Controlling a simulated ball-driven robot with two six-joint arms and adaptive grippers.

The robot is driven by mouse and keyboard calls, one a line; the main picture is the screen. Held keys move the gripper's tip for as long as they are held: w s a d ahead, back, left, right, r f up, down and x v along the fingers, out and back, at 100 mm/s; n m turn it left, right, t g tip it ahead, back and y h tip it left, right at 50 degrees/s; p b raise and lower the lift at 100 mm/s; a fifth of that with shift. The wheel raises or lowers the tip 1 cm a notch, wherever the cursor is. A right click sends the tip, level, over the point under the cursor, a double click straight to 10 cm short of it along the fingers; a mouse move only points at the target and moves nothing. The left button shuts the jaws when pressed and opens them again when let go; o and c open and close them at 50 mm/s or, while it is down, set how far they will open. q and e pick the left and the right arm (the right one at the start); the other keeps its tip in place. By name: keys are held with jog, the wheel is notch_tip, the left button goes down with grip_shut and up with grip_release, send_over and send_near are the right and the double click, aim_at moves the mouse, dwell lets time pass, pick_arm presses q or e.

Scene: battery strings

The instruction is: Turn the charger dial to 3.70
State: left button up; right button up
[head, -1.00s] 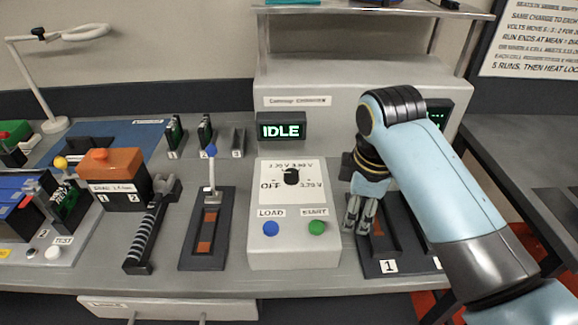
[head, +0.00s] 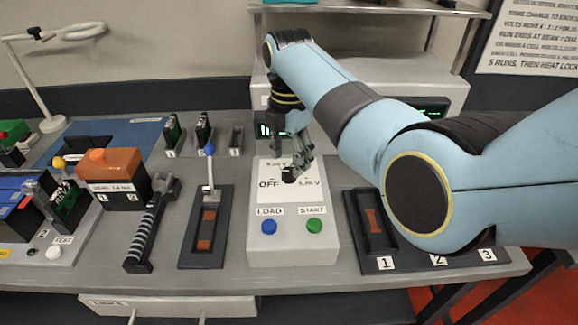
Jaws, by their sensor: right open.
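The charger box (head: 292,247) stands on the bench in the middle of the head view. Its white top plate carries a black dial (head: 290,175), with OFF printed to the left and 3.70 V to the right. The upper voltage labels are partly hidden by my right gripper. My right gripper (head: 298,168) is open and points down just above and behind the dial; I cannot tell if its fingers touch the knob. The dial's pointer direction is not clear. A blue LOAD button (head: 269,227) and a green START button (head: 314,226) sit in front. My left gripper is not in view.
A lever switch (head: 208,190) and a striped-handled tool (head: 150,235) stand left of the charger. Numbered slots (head: 375,262) lie to the right, partly under my right arm. A display (head: 270,130) behind is mostly covered by my gripper. An orange-topped box (head: 112,165) stands further left.

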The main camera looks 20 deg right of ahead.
aim_at(289, 171)
jog(key=shift+f, duration=1.8)
jog(key=shift+c, duration=0.2)
grip_shut()
